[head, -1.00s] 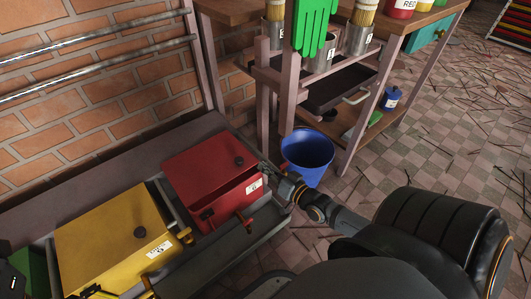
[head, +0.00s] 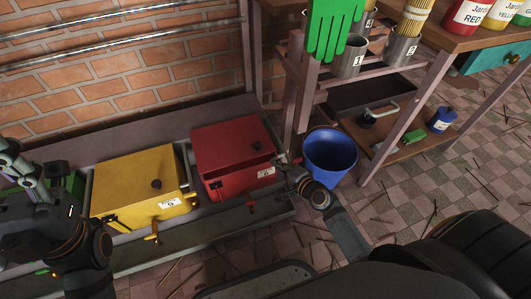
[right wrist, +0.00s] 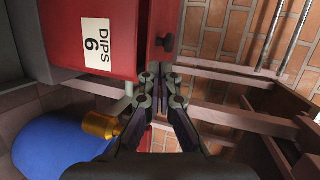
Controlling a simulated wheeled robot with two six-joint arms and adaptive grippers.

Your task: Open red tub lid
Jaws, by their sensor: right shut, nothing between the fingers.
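The red tub (head: 235,182) stands between the yellow tub and the blue bucket. Its red lid (head: 228,143) carries a dark knob, and a dark gap shows under the lid's front edge. In the right wrist view the tub's wall (right wrist: 60,35) bears a "DIPS 6" label, and the lid edge (right wrist: 146,35) shows beside it. My right gripper (head: 282,161) is at the lid's right front corner. In the right wrist view its fingers (right wrist: 160,72) are shut and empty, close to the lid; contact is unclear. My left gripper (head: 18,165) is at the far left, its fingers unclear.
A yellow tub (head: 140,185) is left of the red one. A blue bucket (head: 330,158) stands on the floor close right of my right gripper. The brick wall backs the tubs.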

